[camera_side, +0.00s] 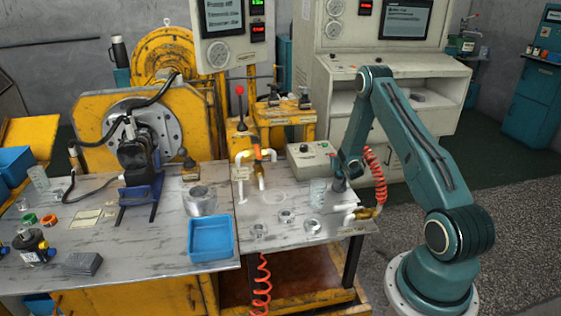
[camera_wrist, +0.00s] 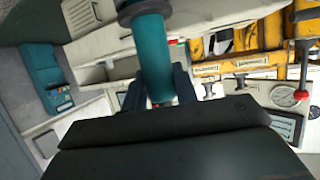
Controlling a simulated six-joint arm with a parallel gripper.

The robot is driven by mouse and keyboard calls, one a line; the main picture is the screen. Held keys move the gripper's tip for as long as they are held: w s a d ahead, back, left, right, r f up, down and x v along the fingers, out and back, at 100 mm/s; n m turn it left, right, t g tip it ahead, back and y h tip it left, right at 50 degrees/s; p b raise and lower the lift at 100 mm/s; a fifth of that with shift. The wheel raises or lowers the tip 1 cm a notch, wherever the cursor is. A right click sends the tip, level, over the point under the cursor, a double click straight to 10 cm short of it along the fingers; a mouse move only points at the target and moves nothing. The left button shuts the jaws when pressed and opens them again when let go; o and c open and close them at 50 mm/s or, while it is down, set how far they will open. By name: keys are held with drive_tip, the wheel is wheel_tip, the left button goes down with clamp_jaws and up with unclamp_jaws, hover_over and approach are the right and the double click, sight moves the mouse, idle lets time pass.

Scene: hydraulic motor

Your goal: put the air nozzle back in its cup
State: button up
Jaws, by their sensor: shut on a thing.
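My gripper (camera_side: 341,184) points down over the right part of the workbench, shut on the air nozzle. The nozzle is mostly hidden by the gripper and too small to make out. Its red coiled hose (camera_side: 377,175) hangs just right of the gripper, above a brass fitting (camera_side: 367,213). A clear cup (camera_side: 318,191) stands on the bench just left of the gripper; I cannot tell for sure that it is the nozzle's cup.
A control box (camera_side: 312,160) stands behind the clear cup. The bench's right edge is close to the gripper.

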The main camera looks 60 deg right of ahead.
drive_tip(key=o, duration=1.1)
drive_tip(key=shift+v, duration=6.85)
drive_tip(key=shift+r, duration=0.1)
